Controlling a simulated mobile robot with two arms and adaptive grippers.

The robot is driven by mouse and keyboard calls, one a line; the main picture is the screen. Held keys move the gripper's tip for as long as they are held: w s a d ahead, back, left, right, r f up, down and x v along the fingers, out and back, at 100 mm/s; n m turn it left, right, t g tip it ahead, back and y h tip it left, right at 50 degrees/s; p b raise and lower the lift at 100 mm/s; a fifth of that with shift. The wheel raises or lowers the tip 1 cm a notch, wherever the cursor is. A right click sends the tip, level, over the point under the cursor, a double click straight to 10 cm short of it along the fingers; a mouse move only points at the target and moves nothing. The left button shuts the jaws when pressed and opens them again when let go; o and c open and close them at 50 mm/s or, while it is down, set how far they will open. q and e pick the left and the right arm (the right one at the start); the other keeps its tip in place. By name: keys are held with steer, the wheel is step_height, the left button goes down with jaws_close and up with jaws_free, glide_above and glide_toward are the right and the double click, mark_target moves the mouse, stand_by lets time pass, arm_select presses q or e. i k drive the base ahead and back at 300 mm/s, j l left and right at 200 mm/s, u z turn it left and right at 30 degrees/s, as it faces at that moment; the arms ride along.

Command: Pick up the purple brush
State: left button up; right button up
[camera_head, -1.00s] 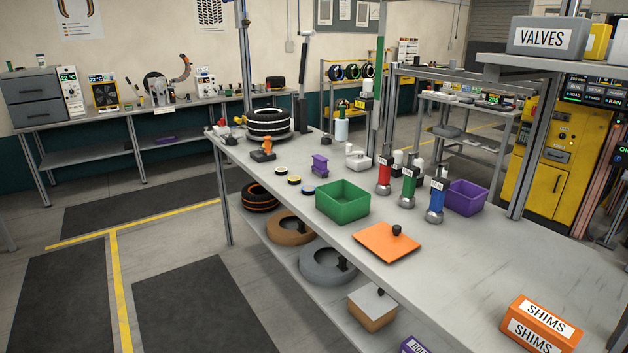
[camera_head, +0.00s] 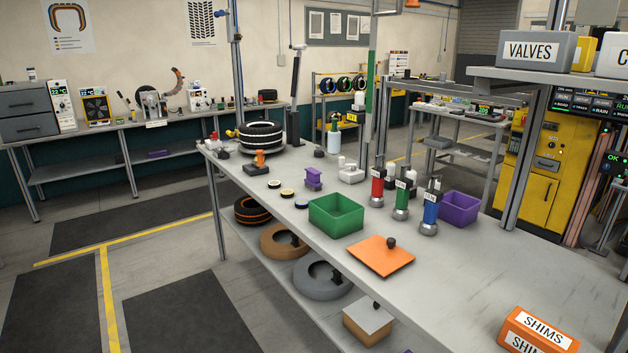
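A small purple object (camera_head: 313,179) stands on the workbench (camera_head: 470,285), behind the green bin. It may be the purple brush, but it is too small to tell bristles or handle. A purple open bin (camera_head: 459,208) stands farther right on the same bench. Neither of my grippers is in view.
Stacked tyres (camera_head: 261,137) are at the far end. An orange SHIMS box (camera_head: 535,335) is in front.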

mark_target(312, 181)
steer(key=i+j+z, duration=0.2)
steer(key=i+j, duration=0.35)
steer(key=i+j+z, duration=0.15)
steer(key=i+j, duration=0.4)
steer(key=j, duration=0.1)
